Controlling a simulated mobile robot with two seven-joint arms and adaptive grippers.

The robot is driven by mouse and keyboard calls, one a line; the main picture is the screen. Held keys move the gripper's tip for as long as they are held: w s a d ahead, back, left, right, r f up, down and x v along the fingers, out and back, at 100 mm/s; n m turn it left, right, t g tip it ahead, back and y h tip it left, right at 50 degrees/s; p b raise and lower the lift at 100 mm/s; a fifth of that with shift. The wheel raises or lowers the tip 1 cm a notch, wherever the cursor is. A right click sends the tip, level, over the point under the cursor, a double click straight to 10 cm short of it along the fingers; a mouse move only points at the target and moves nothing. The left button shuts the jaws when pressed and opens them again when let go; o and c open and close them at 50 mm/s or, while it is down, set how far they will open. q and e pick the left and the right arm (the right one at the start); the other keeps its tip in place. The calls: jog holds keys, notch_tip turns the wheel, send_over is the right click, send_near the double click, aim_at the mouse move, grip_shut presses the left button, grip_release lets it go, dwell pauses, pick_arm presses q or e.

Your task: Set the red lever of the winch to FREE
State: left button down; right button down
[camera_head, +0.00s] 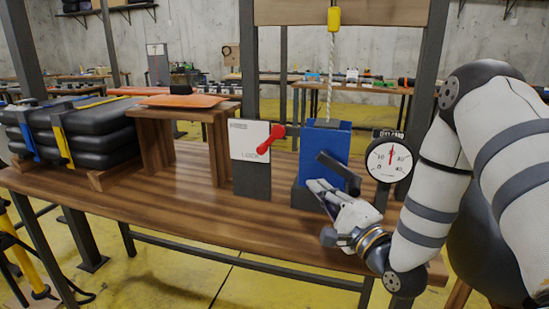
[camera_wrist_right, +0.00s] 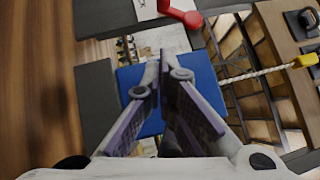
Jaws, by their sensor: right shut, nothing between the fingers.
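The red lever (camera_head: 269,139) is on a white panel (camera_head: 243,144) on the workbench. It slants, with its lower-left end beside the word LOCK; the upper label is too small to read. The lever also shows at the top of the right wrist view (camera_wrist_right: 180,12). The blue winch housing (camera_head: 334,139) stands right of the panel, with a black crank (camera_head: 338,172) on its front. My right gripper (camera_head: 314,188) is shut and empty in front of the housing, below and right of the lever and apart from it. My left gripper is out of view.
A white rope (camera_head: 331,80) runs up from the winch to a yellow block (camera_head: 334,18). A round dial (camera_head: 389,160) stands close right of the gripper. A wooden stand (camera_head: 184,115) and stacked black bundles (camera_head: 95,135) are left. The front bench strip (camera_head: 190,215) is clear.

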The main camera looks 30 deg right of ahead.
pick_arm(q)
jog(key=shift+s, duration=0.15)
pick_arm(e)
send_near(269, 142)
jog(key=w+d+f, duration=0.3)
jog(key=d, duration=0.1)
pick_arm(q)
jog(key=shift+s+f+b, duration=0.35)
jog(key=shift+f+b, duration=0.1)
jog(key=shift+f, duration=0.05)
pick_arm(e)
jog(key=shift+w+a+r, duration=0.4)
jog(key=shift+w+a, duration=0.3)
jog(key=shift+w+a+r, duration=0.35)
jog(key=shift+w+a, duration=0.35)
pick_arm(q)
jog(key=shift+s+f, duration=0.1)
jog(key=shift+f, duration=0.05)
pick_arm(e)
jog(key=shift+f, duration=0.1)
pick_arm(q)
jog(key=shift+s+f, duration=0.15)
pick_arm(e)
jog(key=shift+w+a+m, duration=0.1)
jog(key=shift+w+m, duration=0.05)
jog(key=shift+m, duration=0.15)
